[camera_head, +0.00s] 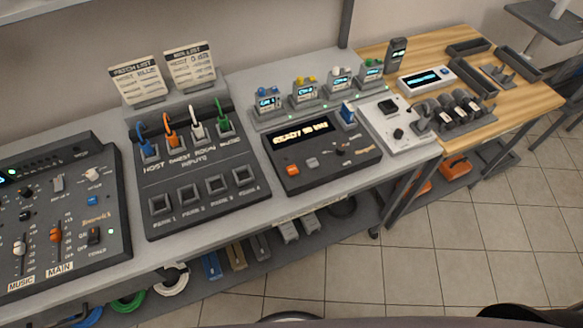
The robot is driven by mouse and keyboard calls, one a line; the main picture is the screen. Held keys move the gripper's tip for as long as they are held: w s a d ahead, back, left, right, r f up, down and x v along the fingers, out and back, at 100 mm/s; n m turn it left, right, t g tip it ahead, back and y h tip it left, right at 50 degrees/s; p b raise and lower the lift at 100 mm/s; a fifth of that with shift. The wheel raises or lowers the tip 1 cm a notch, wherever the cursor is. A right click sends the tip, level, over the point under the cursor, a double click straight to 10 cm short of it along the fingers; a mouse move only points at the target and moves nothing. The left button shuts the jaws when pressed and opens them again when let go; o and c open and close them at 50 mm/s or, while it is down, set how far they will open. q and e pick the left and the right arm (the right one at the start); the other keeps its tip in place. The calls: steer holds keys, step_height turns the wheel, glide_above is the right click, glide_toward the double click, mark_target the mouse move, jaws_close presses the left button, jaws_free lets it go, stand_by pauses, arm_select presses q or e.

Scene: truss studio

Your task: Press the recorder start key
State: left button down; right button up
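The recorder (345,172) is a dark sloped desk unit in the middle of the bench, with a lit display (302,134) that seems to begin with "READY". An orange key (292,169) sits at the left of its front panel, with a grey key (312,162) just right of it. The lettering around these keys is too small to read, so I cannot tell from it which one is the start key. A small dark lever and a blue block stand at the recorder's right. Neither of my grippers shows, and nothing covers the keys.
An input panel (257,190) with colored cables stands left of the recorder; a mixer (115,245) is further left. Several small lit displays stand behind it. A white unit (407,142) with knobs is close on its right. The tiled floor (440,270) in front is open.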

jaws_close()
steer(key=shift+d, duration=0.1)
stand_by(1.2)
